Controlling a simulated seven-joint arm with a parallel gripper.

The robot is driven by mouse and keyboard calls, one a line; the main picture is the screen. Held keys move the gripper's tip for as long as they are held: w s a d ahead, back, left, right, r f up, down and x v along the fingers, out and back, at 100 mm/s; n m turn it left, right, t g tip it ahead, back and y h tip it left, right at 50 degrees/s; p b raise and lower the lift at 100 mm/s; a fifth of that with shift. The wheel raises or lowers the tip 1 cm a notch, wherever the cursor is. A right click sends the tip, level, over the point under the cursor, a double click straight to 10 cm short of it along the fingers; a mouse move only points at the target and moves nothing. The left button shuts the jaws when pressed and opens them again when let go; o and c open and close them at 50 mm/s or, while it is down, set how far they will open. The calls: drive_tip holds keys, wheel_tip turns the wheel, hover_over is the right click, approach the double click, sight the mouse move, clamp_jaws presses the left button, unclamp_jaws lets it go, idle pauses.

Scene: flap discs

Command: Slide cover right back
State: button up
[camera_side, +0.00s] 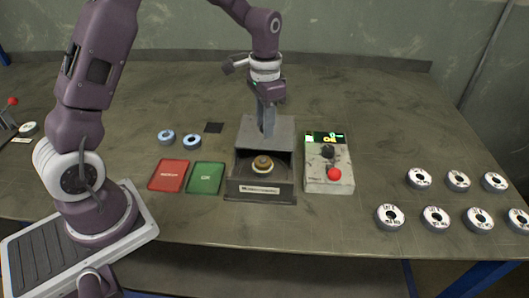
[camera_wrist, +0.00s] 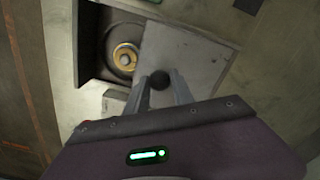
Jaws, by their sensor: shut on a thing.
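The tester box (camera_side: 260,190) stands at the middle of the table with its front part uncovered. A disc (camera_side: 262,163) with a yellow ring lies inside; it also shows in the wrist view (camera_wrist: 125,57). The grey cover (camera_side: 282,129) lies over the back part of the box. In the wrist view the cover (camera_wrist: 205,62) reaches partly across the opening. My gripper (camera_side: 267,128) is above the cover, fingers pointing down. In the wrist view my gripper (camera_wrist: 160,84) is shut on the cover's dark round knob (camera_wrist: 159,80).
A control box (camera_side: 329,176) with a red button (camera_side: 334,174) and a lit display stands just right. Red (camera_side: 169,175) and green (camera_side: 206,178) mats lie left, with two blue-rimmed discs (camera_side: 179,139) behind. Several white discs (camera_side: 435,218) lie at the far right.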

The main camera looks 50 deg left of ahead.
drive_tip(key=shift+w+a, duration=1.65)
drive_tip(key=shift+w, duration=0.05)
drive_tip(key=o, duration=1)
wheel_tip(320, 180, up, 8)
drive_tip(key=shift+s, duration=0.1)
